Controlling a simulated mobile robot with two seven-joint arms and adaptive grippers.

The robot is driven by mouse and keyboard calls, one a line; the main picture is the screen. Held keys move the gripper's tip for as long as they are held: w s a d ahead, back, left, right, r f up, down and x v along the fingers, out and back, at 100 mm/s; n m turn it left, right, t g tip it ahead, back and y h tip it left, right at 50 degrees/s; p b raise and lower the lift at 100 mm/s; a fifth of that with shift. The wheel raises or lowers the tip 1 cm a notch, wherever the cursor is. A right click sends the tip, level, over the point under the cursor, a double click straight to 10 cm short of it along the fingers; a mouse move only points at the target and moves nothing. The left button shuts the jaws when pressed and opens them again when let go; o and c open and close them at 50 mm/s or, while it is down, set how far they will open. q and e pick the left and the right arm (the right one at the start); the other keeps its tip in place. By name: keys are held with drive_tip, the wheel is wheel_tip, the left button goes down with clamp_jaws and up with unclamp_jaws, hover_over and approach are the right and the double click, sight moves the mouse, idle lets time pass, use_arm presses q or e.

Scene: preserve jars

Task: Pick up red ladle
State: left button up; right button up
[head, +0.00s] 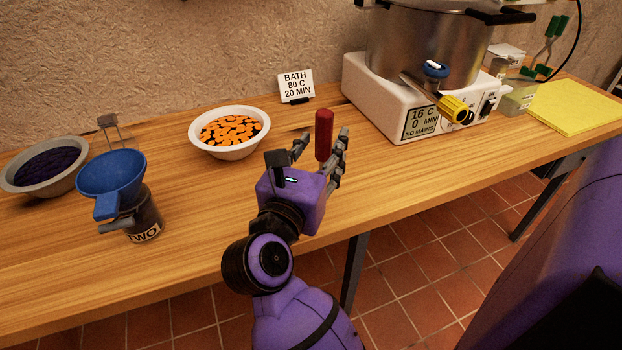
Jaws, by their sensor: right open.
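A red ladle (324,128) shows as an upright red handle in the middle of the head view, above the wooden table. Its lower part is hidden behind my gripper, so I cannot tell what it stands on. My right gripper (322,143) is open, with its fingers on either side of the red handle in the picture. I cannot tell whether any finger touches it. My left gripper is not in view.
On the wooden table (400,178) stand a bowl of orange pieces (230,132), a dark-filled bowl (45,167), and a blue funnel (111,175) on jar TWO (146,222). A pot (415,48) on a white heater (385,107) stands at the back right, near a yellow cloth (577,108).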

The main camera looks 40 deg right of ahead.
drive_tip(key=shift+x, duration=1.05)
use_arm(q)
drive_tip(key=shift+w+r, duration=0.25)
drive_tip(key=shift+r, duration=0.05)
use_arm(e)
drive_tip(key=shift+a, duration=0.1)
drive_tip(key=shift+c, duration=0.2)
clamp_jaws()
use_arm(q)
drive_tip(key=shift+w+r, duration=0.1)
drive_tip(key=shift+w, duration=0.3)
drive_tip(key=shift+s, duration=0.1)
use_arm(e)
drive_tip(key=shift+r, duration=0.1)
